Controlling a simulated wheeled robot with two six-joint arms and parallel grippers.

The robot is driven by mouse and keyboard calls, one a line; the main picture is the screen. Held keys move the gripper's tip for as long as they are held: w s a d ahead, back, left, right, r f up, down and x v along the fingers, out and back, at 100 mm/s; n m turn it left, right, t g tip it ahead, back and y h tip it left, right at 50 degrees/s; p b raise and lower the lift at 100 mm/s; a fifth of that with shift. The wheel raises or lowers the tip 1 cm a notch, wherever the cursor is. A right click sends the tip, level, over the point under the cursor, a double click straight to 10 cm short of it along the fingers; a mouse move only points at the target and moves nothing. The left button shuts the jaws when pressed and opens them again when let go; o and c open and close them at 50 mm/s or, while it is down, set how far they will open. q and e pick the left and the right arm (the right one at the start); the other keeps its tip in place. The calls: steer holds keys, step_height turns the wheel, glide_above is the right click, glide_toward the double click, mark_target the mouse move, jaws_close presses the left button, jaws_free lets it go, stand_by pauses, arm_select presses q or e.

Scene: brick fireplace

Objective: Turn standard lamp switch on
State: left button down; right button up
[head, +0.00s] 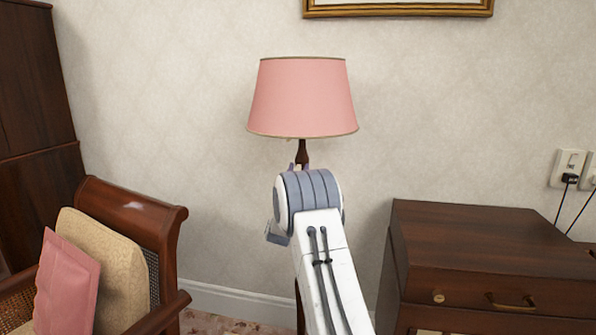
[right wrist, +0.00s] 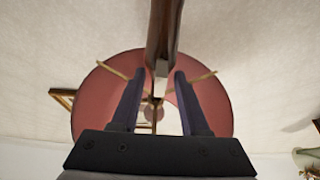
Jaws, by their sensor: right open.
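The standard lamp has a pink shade (head: 302,98) and a dark wooden pole (head: 302,152), and stands upright against the wall in the head view. No clear glow shows from it. The right wrist view looks up into the shade (right wrist: 100,97), with a pale bulb-like part (right wrist: 152,112) inside. A small greyish piece (right wrist: 161,69) sits at the pole's upper end, perhaps the switch or socket; I cannot tell which. My right gripper (right wrist: 157,76) is open below the shade, its fingers either side of this piece in the picture. Contact is unclear.
A wooden armchair (head: 170,222) with a pink cushion (head: 66,285) stands left of the lamp. A dark wooden chest of drawers (head: 480,245) stands on the right, below wall sockets (head: 568,168). The wall is close behind the lamp.

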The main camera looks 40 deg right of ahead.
jaws_close()
